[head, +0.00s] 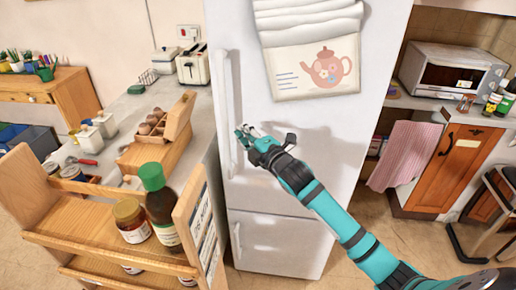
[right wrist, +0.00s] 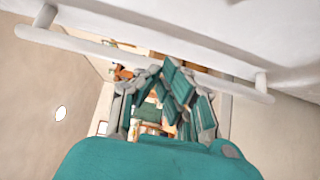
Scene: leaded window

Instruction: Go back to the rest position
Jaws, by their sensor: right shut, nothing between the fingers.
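My right arm reaches in from the lower right in the head view. My right gripper (head: 243,132) is shut and empty, in front of the white fridge (head: 285,185), just right of its upper door handle (head: 226,125). In the right wrist view the teal fingers (right wrist: 168,88) show close together, with the handle bar (right wrist: 150,53) running across behind them. I cannot tell whether the fingers touch the handle. The upper fridge door looks closed. My left gripper is not in view.
A wooden cart (head: 100,238) with a green-capped bottle (head: 162,210) and a jar (head: 131,221) stands at the lower left. Behind it is a counter with a toaster (head: 192,68). A toaster oven (head: 450,70) and wooden cabinet (head: 452,170) stand at right. A pink towel (head: 405,155) hangs there.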

